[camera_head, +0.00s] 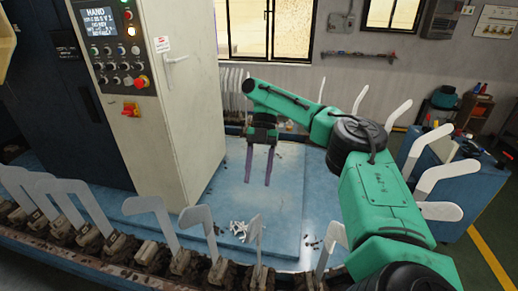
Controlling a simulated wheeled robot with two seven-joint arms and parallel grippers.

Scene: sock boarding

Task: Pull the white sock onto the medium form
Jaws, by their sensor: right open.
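My right gripper (258,181) hangs above the blue platform in the middle of the head view, its two long dark fingers pointing down and spread apart. It is open with nothing between the fingers. A small crumpled white heap (239,229) lies on the platform nearer to me, below the gripper and apart from it; it may be the white sock, but it is too small to tell. White foot-shaped forms (153,207) stand upright in a row of brown holders along the front. I cannot tell which is the medium form. My left gripper is out of view.
A tall cabinet with a control panel (119,50) stands at the left of the blue platform (287,203). More forms (437,176) stand at the right by a blue cabinet (462,204). Small dark bits lie on the platform, which is otherwise mostly clear.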

